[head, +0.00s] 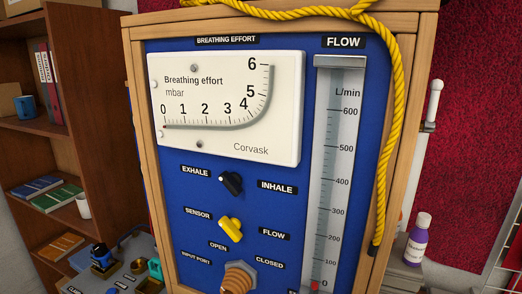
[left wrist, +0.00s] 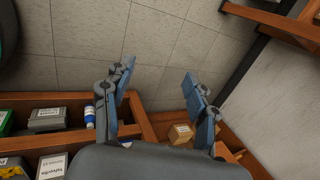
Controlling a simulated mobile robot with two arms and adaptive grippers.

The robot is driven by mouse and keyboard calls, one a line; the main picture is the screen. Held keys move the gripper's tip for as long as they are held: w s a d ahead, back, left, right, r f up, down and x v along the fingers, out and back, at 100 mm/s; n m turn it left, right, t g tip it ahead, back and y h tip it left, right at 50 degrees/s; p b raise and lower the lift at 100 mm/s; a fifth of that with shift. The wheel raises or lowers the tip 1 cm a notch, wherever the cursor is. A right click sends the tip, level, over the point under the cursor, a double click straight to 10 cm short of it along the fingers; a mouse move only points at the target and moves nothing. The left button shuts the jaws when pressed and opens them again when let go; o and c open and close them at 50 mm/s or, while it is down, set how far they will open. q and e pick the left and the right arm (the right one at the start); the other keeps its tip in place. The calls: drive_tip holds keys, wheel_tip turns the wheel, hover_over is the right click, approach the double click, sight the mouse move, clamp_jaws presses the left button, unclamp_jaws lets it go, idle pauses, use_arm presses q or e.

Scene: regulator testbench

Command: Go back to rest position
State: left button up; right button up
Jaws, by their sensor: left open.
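My left gripper (left wrist: 164,88) shows in the left wrist view with its two blue-padded fingers spread apart and nothing between them. Below and beyond the fingers are tiled floor and wooden shelving. Neither gripper is in the head view. The regulator testbench (head: 260,175) fills the middle of the head view, with a blue panel in a wooden frame. It carries a white breathing effort gauge (head: 225,105), a flow tube (head: 335,170), a black exhale/inhale knob (head: 231,183), a yellow sensor/flow knob (head: 231,229) and a wooden-coloured open/closed knob (head: 239,276). My right gripper is not seen.
A yellow rope (head: 397,120) hangs down the bench's right side. A wooden bookshelf (head: 100,110) is at the left. In the wrist view, wooden bins (left wrist: 70,101) with boxes lie close below the fingers; tiled floor (left wrist: 170,40) is clear.

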use_arm(q)
drive_tip(key=s+d+f+n+h, duration=0.15)
drive_tip(key=d+f, duration=0.25)
drive_tip(key=d, duration=1.3)
drive_tip(key=s+d+f+h, duration=0.1)
drive_tip(key=d+f+h, duration=0.2)
drive_tip(key=d, duration=1.3)
wheel_tip(320, 180, down, 5)
drive_tip(key=b, duration=0.4)
drive_tip(key=shift+w+d+r, duration=0.1)
drive_tip(key=shift+w+d, duration=0.05)
